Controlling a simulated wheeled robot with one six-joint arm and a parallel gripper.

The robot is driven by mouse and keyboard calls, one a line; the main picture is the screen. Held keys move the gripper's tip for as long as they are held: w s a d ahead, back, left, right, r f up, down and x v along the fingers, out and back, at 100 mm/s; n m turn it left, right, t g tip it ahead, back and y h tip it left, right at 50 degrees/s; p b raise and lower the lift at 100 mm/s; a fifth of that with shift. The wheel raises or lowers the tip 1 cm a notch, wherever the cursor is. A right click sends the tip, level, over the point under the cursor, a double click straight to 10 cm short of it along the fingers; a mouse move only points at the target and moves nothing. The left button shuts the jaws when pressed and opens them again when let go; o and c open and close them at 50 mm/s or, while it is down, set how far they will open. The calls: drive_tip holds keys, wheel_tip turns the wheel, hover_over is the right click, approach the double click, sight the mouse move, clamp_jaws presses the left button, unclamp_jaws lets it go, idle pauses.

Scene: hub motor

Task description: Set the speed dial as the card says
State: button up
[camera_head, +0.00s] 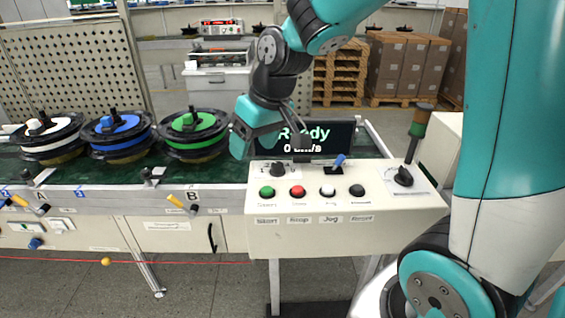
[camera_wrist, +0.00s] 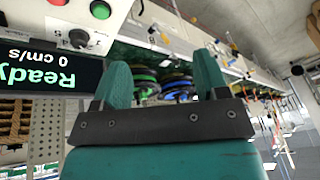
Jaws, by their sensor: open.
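The cream control box (camera_head: 345,225) stands at the centre in the head view. A small black knob (camera_head: 277,168) sits at its back left and a larger black knob (camera_head: 404,176) on a pale plate at its right. The small knob also shows in the wrist view (camera_wrist: 78,38). The display (camera_head: 315,138) reads "Ready" and 0 cm/s. My gripper (camera_head: 258,143) is open and empty, above and left of the small knob, in front of the display. I cannot make out the card.
Green (camera_head: 267,191), red (camera_head: 297,191), white (camera_head: 327,190) and black (camera_head: 357,190) buttons line the box, with a blue lever (camera_head: 339,160) behind. A signal tower (camera_head: 420,122) rises at the right. Reels with white, blue and green centres (camera_head: 195,130) stand left.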

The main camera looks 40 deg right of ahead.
sight(278, 164)
drive_tip(key=w+d+f+m+t+h, duration=0.1)
drive_tip(key=w+d+f+m, duration=0.1)
drive_tip(key=w+d, duration=0.45)
drive_tip(key=w+d+f+m+h, duration=0.1)
drive_tip(key=w+d+f+h, duration=0.15)
drive_tip(key=d, duration=0.65)
drive_tip(key=shift+y, duration=0.35)
drive_tip(key=p+x, duration=0.1)
drive_tip(key=x, duration=0.5)
drive_tip(key=p+x, duration=0.1)
drive_tip(key=x, duration=0.4)
drive_tip(key=p+x, duration=0.1)
drive_tip(key=x, duration=0.5)
drive_tip(key=shift+w+d+f+p, duration=0.2)
drive_tip(key=shift+w+p, duration=0.1)
drive_tip(key=shift+w, duration=0.15)
drive_tip(key=shift+c, duration=0.4)
drive_tip(key=c, duration=0.8)
drive_tip(key=shift+c, duration=0.2)
